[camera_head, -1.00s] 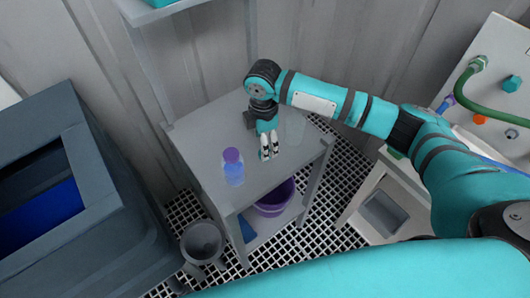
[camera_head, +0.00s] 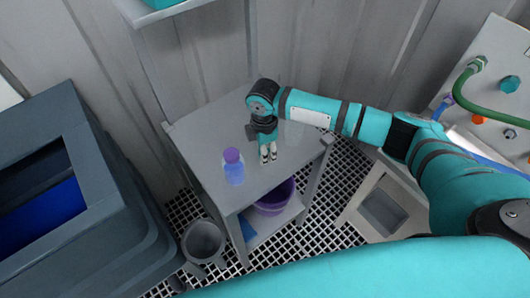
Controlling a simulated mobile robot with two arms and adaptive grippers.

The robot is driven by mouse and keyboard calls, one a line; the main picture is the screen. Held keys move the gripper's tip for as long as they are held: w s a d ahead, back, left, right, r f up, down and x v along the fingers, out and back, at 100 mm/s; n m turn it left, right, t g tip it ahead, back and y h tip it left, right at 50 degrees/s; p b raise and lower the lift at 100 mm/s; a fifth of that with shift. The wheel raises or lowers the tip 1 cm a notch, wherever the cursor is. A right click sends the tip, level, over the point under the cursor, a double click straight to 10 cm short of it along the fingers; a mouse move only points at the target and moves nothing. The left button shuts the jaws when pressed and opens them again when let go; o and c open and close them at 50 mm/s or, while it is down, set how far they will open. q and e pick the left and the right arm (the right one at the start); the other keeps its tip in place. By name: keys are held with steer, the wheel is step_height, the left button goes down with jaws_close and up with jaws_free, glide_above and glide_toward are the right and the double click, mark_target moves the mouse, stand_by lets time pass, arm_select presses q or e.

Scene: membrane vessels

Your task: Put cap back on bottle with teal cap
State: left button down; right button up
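A clear, almost colourless bottle (camera_head: 294,130) stands faintly visible on the grey table, right of my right gripper and partly behind my arm. No cap can be made out on it. My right gripper (camera_head: 268,157) points down over the middle of the table, left of the clear bottle and apart from it. Its two pale, dark-tipped fingers are close together; whether they hold something small is too small to tell. I cannot make out a separate teal cap. My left gripper is not in view.
A bottle with a purple cap (camera_head: 232,166) stands on the grey table (camera_head: 200,135), left of the gripper. A purple bucket (camera_head: 274,198) sits on the lower shelf. A grey bucket (camera_head: 203,240) is on the grated floor. A dark bin (camera_head: 100,215) stands left.

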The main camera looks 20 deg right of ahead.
stand_by(0.3)
steer(key=shift+r, duration=0.5)
steer(key=shift+s+r+b, duration=0.2)
steer(key=shift+s+r, duration=0.05)
steer(key=shift+r, duration=0.4)
steer(key=shift+s+r+b, duration=0.2)
steer(key=shift+s+r, duration=0.05)
steer(key=shift+r, duration=0.35)
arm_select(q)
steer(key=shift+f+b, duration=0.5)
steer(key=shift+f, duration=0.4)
arm_select(e)
steer(key=s, duration=0.5)
steer(key=s+a+r, duration=0.1)
steer(key=s, duration=0.9)
steer(key=shift+a+r, duration=0.25)
steer(key=shift+a, duration=0.05)
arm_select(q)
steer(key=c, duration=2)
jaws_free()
